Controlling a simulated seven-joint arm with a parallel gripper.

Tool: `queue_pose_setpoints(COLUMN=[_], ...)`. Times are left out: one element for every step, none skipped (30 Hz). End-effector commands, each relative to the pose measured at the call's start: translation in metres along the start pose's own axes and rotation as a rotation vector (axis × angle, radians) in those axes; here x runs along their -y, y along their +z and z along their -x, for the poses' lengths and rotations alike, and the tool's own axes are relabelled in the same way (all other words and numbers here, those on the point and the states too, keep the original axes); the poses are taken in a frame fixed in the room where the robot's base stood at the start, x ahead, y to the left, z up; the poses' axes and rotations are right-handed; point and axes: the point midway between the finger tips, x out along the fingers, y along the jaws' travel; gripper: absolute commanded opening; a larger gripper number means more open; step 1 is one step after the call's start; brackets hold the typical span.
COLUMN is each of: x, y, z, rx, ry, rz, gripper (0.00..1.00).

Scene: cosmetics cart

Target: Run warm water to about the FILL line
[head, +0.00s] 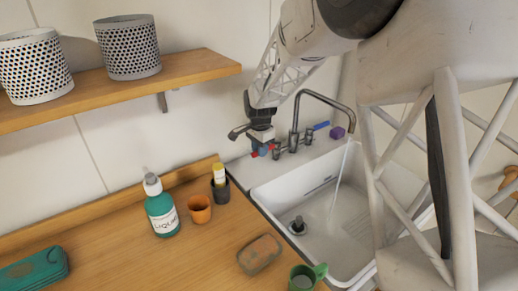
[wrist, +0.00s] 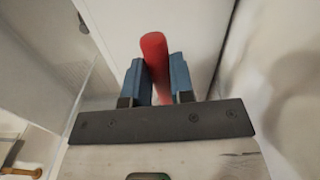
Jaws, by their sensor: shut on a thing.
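The metal tap (head: 297,118) stands behind the white sink (head: 262,193), and a stream of water (head: 341,172) falls from its spout into the basin. My gripper (head: 264,150) is at the tap's left side. In the wrist view its blue fingers (wrist: 160,82) are shut on the red handle (wrist: 155,62). The blue handle (head: 320,126) is on the tap's right side. A dark stopper (head: 298,225) stands at the basin's left. A short dark mark (head: 320,186) is on the basin's inner wall; I cannot read it. The water level is unclear.
The wooden counter (head: 205,255) left of the sink holds a green liquid bottle (head: 162,210), an orange cup (head: 199,210), a dark cup (head: 221,192), a brown block (head: 260,254) and a green mug (head: 303,280). A purple block (head: 338,132) sits behind the sink.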

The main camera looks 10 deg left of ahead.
Motion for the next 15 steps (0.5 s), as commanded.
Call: queue_pose_setpoints(x=[-0.002, -0.003, -0.005, -0.007, -0.009, -0.011, -0.013, -0.015, -0.018, -0.02, -0.022, -0.025, -0.027, -0.029, -0.032], y=[0.0, 0.0, 0.0, -0.001, -0.001, -0.001, -0.002, -0.002, -0.003, -0.003, -0.004, -0.004, -0.005, -0.006, -0.007], z=[0.001, 0.001, 0.001, 0.001, 0.0, 0.001, 0.001, 0.001, 0.001, 0.001, 0.0, 0.001, 0.001, 0.001, 0.001], rx=[0.0, 0.0, 0.0, 0.0, 0.0, 0.0, 0.0, -0.001, 0.0, 0.0, 0.0, 0.0, -0.001, -0.001, -0.001], ry=[-0.001, -0.001, -0.001, 0.0, 0.0, 0.0, -0.001, -0.001, -0.001, 0.0, 0.0, -0.001, -0.001, -0.001, 0.0], rz=[0.022, 0.037, 0.06, 0.08, 0.1, 0.128, 0.151, 0.175, 0.208, 0.235, 0.262, 0.298, 0.326, 0.354, 0.392], gripper=[0.0, 0.0, 0.0, 0.0, 0.0, 0.0, 0.0, 0.0, 0.0, 0.0, 0.0, 0.0, 0.0, 0.0, 0.0])
